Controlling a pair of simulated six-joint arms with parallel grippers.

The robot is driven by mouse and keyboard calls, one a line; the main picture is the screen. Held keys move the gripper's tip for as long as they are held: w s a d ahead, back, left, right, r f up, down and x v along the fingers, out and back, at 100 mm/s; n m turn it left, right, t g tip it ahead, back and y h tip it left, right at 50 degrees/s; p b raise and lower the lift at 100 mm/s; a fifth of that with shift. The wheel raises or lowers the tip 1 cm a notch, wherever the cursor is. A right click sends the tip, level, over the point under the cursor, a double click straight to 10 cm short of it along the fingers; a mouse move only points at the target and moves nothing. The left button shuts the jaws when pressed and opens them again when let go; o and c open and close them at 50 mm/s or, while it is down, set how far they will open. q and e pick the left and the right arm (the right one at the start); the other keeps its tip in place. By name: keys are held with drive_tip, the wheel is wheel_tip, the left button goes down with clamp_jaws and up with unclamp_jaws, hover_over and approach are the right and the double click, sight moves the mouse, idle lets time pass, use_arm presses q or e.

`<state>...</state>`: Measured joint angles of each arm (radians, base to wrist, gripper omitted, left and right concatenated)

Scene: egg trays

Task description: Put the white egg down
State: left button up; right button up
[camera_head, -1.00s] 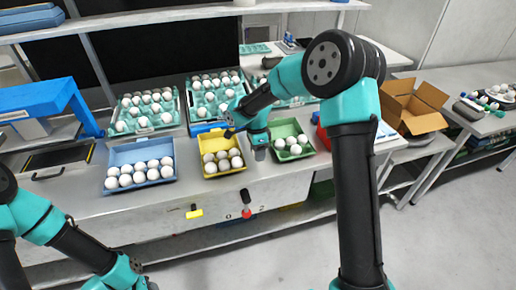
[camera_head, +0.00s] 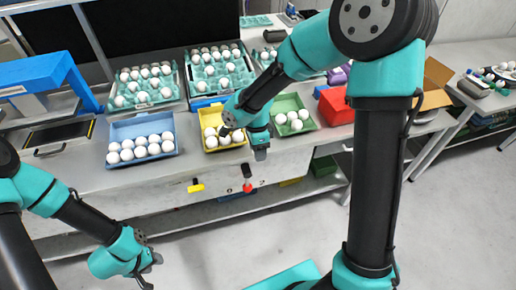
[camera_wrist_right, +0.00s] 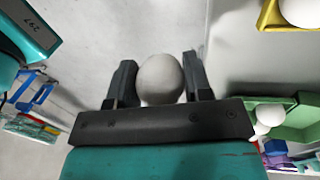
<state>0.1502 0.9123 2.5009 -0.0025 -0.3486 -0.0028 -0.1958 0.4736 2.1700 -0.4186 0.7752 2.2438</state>
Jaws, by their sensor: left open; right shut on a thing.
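The white egg (camera_wrist_right: 160,78) sits between the two dark fingers of my right gripper (camera_wrist_right: 160,82), held over the grey floor in the right wrist view. In the head view my right gripper (camera_head: 260,152) is at the front edge of the bench, between the yellow tray (camera_head: 207,112) and the green tray (camera_head: 314,124); the held egg cannot be made out there. Both trays hold several white eggs. My left gripper (camera_head: 152,268) is open and empty, low in front of the bench. The blue tray (camera_head: 116,131) also holds several eggs.
A red box (camera_head: 336,106) is right of the green tray. A blue frame (camera_head: 45,70) stands at the left. The bench's front strip (camera_head: 90,182) is bare.

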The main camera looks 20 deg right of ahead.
idle(0.4)
drive_tip(key=shift+w+r+n, duration=0.45)
drive_tip(key=shift+r+n, duration=0.1)
drive_tip(key=shift+n, duration=0.15)
drive_tip(key=w+r+n+t+h, duration=0.1)
drive_tip(key=w+r+n, duration=0.3)
drive_tip(key=r+n, duration=0.4)
drive_tip(key=w+r+n+h, duration=0.1)
drive_tip(key=w+r+n, duration=0.2)
drive_tip(key=r+n, duration=0.5)
drive_tip(key=shift+w+a+n+t, duration=0.2)
drive_tip(key=shift+w+n+t, duration=0.2)
drive_tip(key=shift+n, duration=0.5)
drive_tip(key=shift+d, duration=0.2)
